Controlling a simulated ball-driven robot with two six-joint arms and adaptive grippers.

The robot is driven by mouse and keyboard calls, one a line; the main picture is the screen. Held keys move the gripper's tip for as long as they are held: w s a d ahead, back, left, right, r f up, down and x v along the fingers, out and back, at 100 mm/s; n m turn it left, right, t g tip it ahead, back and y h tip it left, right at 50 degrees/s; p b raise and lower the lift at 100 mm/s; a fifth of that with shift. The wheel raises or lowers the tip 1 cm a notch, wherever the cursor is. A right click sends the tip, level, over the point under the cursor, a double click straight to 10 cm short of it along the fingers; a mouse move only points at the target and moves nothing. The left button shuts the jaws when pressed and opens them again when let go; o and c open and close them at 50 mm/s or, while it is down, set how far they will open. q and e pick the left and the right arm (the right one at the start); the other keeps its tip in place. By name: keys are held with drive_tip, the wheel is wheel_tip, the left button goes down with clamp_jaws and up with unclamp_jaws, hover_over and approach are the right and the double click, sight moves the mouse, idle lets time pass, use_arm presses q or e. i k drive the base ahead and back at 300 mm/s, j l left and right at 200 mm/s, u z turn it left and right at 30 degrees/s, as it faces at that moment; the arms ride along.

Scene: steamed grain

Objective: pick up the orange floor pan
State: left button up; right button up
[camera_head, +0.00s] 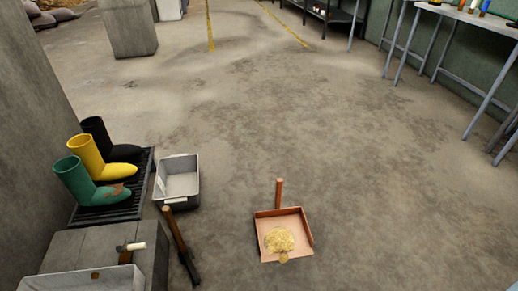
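The orange floor pan (302,228) lies on the concrete floor at the lower middle of the head view. Its wooden handle (279,193) points away from me, toward the back. A heap of pale yellow grain (280,240) sits in the pan, and a small clump of it reaches the near edge. Neither of my grippers shows in this view.
A grey bin (178,184) stands left of the pan, beside boots on a black rack (136,205). A dark tool with a wooden handle (176,233) leans by a grey block (75,248). A metal table (480,18) stands far right. Floor around the pan is clear.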

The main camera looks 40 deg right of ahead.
sight(285, 231)
drive_tip(key=z, duration=1.45)
drive_tip(key=u, duration=4.9)
drive_tip(key=z, duration=4.85)
drive_tip(key=i+l+z, duration=0.25)
drive_tip(key=i, duration=0.3)
drive_tip(key=j, duration=0.1)
